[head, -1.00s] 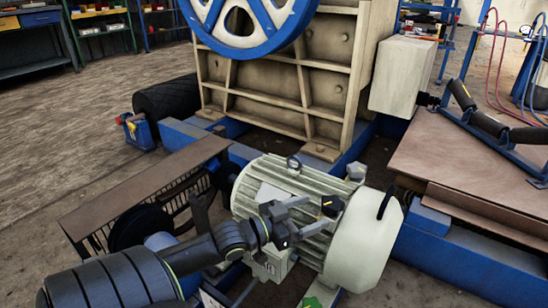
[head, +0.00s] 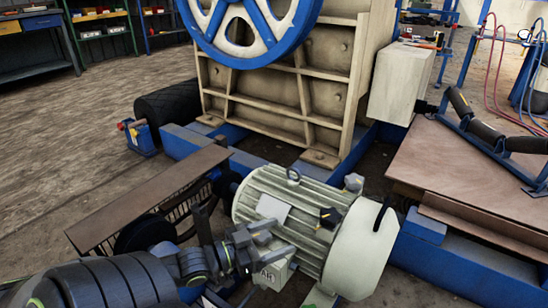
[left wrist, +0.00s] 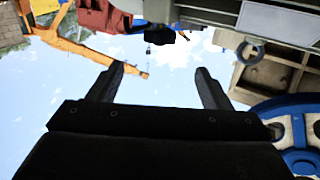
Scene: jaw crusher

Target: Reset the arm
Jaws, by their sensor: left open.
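My left gripper (head: 282,238) is in front of the near side of the pale green and cream electric motor (head: 320,190), with nothing seen between its fingers. In the left wrist view, its two dark fingers (left wrist: 157,80) stand wide apart with sky between them. I cannot tell whether the gripper touches the motor. My left arm comes in from the lower left and hides part of the motor's base. A small black piece with a yellow mark (head: 330,217) sits on the motor. My right gripper is not in view.
The beige jaw crusher (head: 265,98) with its blue flywheel (head: 207,42) stands behind the motor on a blue frame (head: 185,142). A brown belt guard (head: 150,197) lies left of the motor. Open floor (head: 60,140) lies at left.

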